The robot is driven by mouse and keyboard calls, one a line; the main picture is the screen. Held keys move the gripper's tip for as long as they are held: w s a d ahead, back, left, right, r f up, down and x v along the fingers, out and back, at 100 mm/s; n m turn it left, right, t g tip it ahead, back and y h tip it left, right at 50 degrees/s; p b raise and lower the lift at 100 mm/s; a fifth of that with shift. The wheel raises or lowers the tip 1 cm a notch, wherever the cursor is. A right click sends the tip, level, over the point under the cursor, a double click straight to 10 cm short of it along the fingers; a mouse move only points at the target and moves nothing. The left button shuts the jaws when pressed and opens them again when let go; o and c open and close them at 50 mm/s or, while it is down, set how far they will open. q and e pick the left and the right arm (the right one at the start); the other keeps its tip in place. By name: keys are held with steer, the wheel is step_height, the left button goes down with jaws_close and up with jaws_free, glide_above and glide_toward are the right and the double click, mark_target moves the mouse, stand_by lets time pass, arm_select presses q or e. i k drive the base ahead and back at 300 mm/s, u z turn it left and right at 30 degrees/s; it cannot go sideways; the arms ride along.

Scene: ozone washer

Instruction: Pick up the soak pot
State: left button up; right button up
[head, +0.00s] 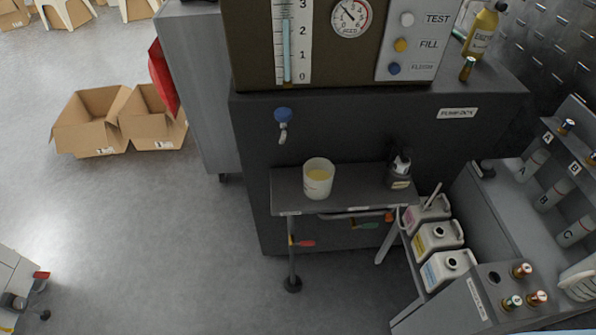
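A cream-white pot (318,184), which looks like the soak pot, stands upright on a small grey shelf (288,200) at the front of the dark machine. It is open at the top and holds something pale yellow. A small blue-handled tap (283,118) is on the machine above and to the left of the pot. Neither of my grippers shows in the head view, and nothing touches the pot.
A dark bottle (400,170) stands at the shelf's right end. Several white jugs (438,236) sit lower right beside a grey console (470,302). Open cardboard boxes (92,120) lie on the floor at left. The floor (170,230) in front is mostly clear.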

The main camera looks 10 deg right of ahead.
mark_target(318, 173)
steer(key=z, duration=0.05)
steer(key=i, duration=0.7)
steer(key=u, duration=1.45)
steer(key=k, duration=0.5)
steer(key=z, duration=0.95)
